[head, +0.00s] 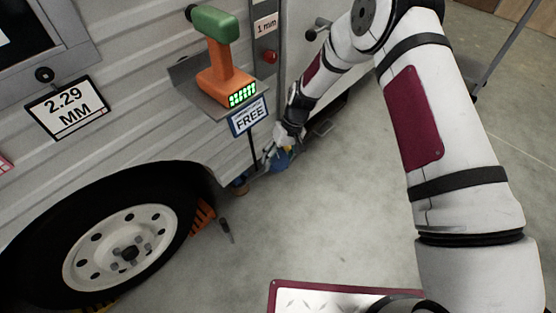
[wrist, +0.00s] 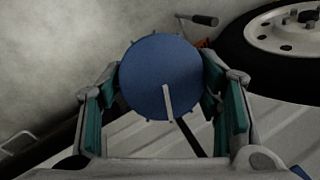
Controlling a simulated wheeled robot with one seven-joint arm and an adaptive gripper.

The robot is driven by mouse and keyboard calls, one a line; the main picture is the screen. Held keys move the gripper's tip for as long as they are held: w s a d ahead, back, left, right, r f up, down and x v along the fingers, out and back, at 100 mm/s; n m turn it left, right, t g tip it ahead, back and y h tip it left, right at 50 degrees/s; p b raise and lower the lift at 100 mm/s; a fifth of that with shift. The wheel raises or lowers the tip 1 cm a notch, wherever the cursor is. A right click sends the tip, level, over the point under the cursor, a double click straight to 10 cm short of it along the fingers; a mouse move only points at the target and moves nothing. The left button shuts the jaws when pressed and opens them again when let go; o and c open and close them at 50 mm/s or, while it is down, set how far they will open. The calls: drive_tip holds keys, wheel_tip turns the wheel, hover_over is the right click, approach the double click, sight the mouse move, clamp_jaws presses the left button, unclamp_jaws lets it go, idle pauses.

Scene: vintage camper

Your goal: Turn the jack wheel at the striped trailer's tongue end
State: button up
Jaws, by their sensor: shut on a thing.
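In the wrist view, a round blue wheel (wrist: 160,72) with small nubs around its rim and one pale stripe fills the space between my fingers. The stripe runs from near the middle down to the lower edge. My gripper (wrist: 163,88) is shut on the wheel, with one teal-padded finger at each side. In the head view, my gripper (head: 282,150) reaches down low beside the trailer wall (head: 135,112). Only a small part of the blue wheel (head: 281,162) shows there, the rest hidden by my gripper.
A tyre with a white rim (head: 122,247) stands at lower left. An orange and green tool (head: 222,60) with a lit display rests on a shelf above a "FREE" sign (head: 249,117). A grey-handled crank (wrist: 200,20) lies near the tyre. The concrete floor (head: 340,210) is mostly clear.

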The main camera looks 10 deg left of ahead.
drive_tip(key=shift+m+y+b, duration=0.35)
drive_tip(key=shift+m+y, duration=0.75)
drive_tip(key=shift+m, duration=0.9)
drive_tip(key=o, duration=1.1)
drive_tip(key=shift+o, duration=0.2)
drive_tip(key=v, duration=1.2)
drive_tip(key=shift+w, duration=0.2)
drive_tip(key=shift+d+f, duration=0.1)
drive_tip(key=shift+d, duration=0.05)
